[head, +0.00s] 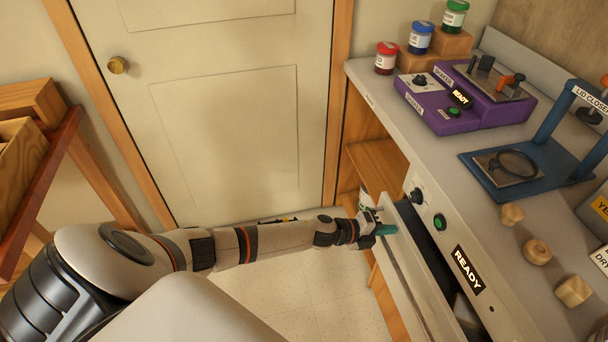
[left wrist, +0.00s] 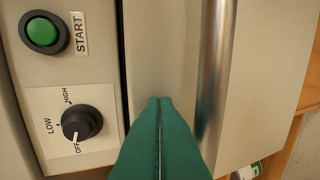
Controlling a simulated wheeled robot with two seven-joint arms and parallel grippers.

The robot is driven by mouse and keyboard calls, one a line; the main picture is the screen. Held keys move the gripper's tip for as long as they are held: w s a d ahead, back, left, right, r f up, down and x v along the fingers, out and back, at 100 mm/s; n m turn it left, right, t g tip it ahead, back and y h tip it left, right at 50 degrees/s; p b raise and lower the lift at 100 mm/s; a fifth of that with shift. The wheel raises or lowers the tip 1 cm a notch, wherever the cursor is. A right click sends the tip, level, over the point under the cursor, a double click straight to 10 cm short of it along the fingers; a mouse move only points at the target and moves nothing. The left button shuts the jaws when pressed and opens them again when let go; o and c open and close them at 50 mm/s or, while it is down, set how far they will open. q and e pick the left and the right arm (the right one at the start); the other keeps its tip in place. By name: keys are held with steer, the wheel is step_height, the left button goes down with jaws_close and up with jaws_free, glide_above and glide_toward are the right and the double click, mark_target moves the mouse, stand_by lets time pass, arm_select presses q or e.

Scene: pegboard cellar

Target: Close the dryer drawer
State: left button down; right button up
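The dryer drawer (head: 414,290) is pulled out a little from the dryer front, below a READY display (head: 467,270). A dark gap shows behind its front panel. My left gripper (head: 388,229) is at the far end of the drawer front, its teal fingers shut together and holding nothing. In the left wrist view, the shut fingertips (left wrist: 160,102) lie over the pale drawer panel (left wrist: 160,45), beside the metal handle bar (left wrist: 214,70). I cannot tell whether they touch the panel. My right gripper is not in view.
A green START button (left wrist: 45,33) and an OFF/LOW/HIGH knob (left wrist: 80,122) sit on the dryer front. The counter holds a purple shaker (head: 470,95), a blue press (head: 540,160), jars and wooden pieces (head: 537,252). Open floor (head: 320,290) lies left of the drawer.

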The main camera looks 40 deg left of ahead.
mark_target(401, 223)
arm_select(q)
steer(key=w+d, duration=0.1)
steer(key=w, duration=0.1)
steer(key=w+d+b, duration=0.1)
steer(key=w+d, duration=0.1)
steer(key=shift+w+d, duration=0.2)
steer(key=shift+w, duration=0.05)
steer(key=shift+w+d, duration=0.2)
steer(key=shift+w, duration=0.15)
steer(key=shift+d+r, duration=0.1)
steer(key=shift+r, duration=0.1)
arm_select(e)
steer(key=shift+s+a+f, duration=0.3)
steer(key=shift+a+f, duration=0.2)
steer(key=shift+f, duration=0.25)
arm_select(q)
steer(key=shift+w+r, duration=0.1)
steer(key=shift+r, duration=0.1)
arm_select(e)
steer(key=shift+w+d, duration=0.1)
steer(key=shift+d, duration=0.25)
